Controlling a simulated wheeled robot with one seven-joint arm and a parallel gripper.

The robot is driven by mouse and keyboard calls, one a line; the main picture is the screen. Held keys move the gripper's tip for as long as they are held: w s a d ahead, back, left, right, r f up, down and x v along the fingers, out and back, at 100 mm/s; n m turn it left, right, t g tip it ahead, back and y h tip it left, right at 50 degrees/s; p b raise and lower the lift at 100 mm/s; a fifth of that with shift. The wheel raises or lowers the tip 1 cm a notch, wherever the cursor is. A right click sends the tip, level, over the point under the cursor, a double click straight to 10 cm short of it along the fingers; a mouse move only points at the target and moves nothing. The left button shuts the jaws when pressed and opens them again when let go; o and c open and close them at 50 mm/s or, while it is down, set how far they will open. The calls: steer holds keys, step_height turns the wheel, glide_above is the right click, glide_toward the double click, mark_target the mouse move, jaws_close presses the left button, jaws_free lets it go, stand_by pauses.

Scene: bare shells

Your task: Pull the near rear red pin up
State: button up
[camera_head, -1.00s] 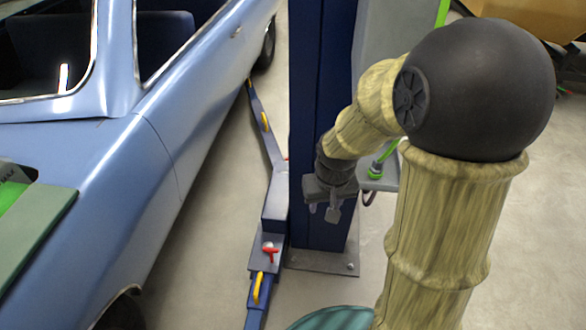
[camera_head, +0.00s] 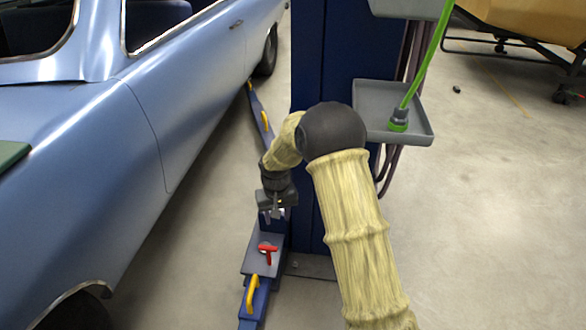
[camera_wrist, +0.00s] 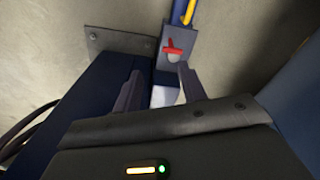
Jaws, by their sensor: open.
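The red pin (camera_head: 267,249) is a small T-shaped handle on the near blue lift arm (camera_head: 257,262), just in front of the blue column. In the wrist view the red pin (camera_wrist: 174,49) shows beyond the fingertips, slightly right of the middle between them, with a pale round part under it. My gripper (camera_head: 273,214) is above the lift arm, behind the pin and a little higher, pointing down. In the wrist view my gripper (camera_wrist: 158,72) has its two fingers apart with nothing held between them. The pin's lower part is hidden in the lift arm.
A blue car (camera_head: 150,110) stands close on the left. The blue lift column (camera_head: 325,70) rises right behind my arm, with a grey tray (camera_head: 415,128) on its side. Yellow handles (camera_head: 251,294) stand on the lift arm.

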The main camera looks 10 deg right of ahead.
steer(key=w+a+f+b, duration=0.2)
steer(key=f+b, duration=0.2)
steer(key=f, duration=0.5)
steer(key=w+a+f+b, duration=0.1)
steer(key=a+f+b, duration=0.2)
steer(key=f, duration=0.6)
steer(key=shift+w+f+g+b, duration=0.3)
steer(key=shift+w+f+b, duration=0.1)
steer(key=shift+b, duration=0.6)
steer(key=shift+r, duration=0.1)
steer(key=shift+c, duration=0.5)
